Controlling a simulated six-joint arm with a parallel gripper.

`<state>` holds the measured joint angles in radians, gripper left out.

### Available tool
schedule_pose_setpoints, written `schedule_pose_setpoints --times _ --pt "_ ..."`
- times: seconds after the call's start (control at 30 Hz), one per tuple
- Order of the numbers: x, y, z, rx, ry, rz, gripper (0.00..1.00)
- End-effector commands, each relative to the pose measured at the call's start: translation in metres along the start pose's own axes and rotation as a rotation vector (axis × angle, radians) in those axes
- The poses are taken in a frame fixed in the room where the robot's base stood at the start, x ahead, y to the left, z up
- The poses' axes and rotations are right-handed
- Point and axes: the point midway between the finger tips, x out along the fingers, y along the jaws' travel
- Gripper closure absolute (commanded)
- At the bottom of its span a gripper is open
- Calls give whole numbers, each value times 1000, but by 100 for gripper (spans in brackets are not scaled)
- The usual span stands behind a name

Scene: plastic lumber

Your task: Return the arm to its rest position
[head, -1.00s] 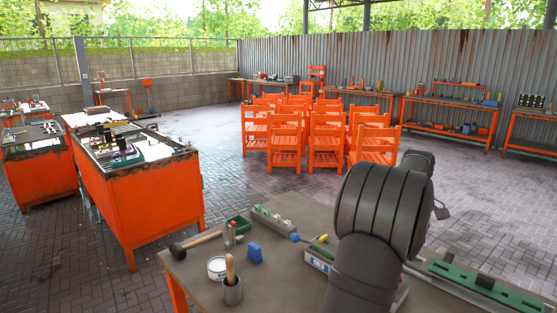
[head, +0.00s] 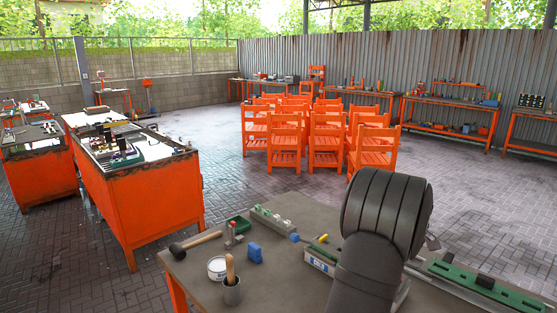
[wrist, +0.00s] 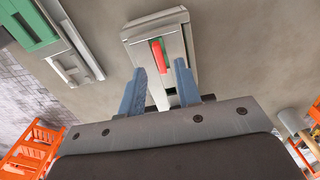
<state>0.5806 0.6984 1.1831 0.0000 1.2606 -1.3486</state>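In the wrist view my gripper (wrist: 159,68) has its two blue-grey fingers apart, with nothing held between them. Beyond the fingertips is a pale grey fixture (wrist: 133,32) with a green strip and a red piece on it. I cannot tell the exact gap between fingers and fixture. In the head view my dark arm is folded over the right part of the workbench (head: 300,290) and hides the gripper.
The bench's front middle is clear.

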Motion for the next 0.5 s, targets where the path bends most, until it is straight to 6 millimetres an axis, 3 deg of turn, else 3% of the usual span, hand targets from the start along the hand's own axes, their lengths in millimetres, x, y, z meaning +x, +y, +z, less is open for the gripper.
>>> schedule_pose_setpoints --times 0.13,0.5 --pt "32 -1 0 0 -1 -4 69" --pt "29 0 0 296 0 0 69"
